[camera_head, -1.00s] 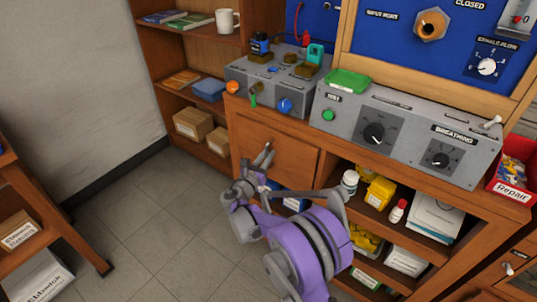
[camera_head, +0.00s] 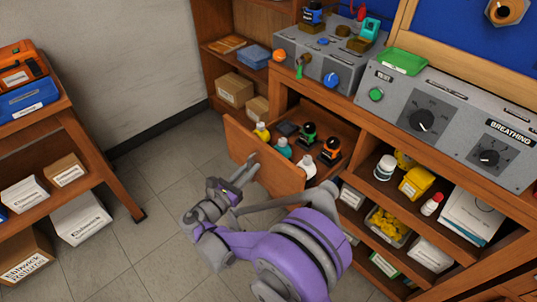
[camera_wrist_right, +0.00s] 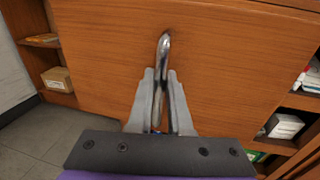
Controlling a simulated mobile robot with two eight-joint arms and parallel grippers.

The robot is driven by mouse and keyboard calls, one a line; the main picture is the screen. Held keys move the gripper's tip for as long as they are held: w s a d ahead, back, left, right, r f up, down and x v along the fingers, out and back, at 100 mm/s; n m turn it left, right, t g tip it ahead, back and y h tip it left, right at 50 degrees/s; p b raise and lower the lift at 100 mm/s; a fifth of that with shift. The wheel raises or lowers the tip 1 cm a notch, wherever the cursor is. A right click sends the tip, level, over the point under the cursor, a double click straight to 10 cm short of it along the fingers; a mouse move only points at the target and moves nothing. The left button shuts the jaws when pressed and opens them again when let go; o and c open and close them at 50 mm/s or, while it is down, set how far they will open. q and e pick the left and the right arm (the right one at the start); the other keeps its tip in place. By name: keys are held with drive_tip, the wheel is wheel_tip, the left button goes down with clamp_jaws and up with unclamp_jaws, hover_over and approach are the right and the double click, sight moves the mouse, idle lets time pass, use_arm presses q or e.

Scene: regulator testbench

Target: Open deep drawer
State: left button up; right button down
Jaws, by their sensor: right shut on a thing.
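The deep drawer (camera_head: 262,160) is pulled out of the wooden bench, and its inside shows in the head view. It holds several small bottles, among them yellow, teal and white ones, and black ones with green and orange parts. My right gripper (camera_head: 246,174) is at the drawer front. In the right wrist view its two fingers (camera_wrist_right: 160,100) are shut on the metal drawer handle (camera_wrist_right: 163,48), with the wooden drawer front (camera_wrist_right: 220,50) behind. My left gripper is not in view.
Open shelves right of the drawer hold a white jar (camera_head: 385,167), a yellow container (camera_head: 416,183) and boxes. A cart (camera_head: 95,150) with boxes stands at the left. The tiled floor (camera_head: 150,180) between is clear.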

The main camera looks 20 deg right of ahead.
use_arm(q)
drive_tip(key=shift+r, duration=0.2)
use_arm(e)
drive_tip(key=w+a+v, duration=0.1)
drive_tip(key=v, duration=0.7)
drive_tip(key=shift+a, duration=0.25)
drive_tip(key=c, duration=1.1)
unclamp_jaws()
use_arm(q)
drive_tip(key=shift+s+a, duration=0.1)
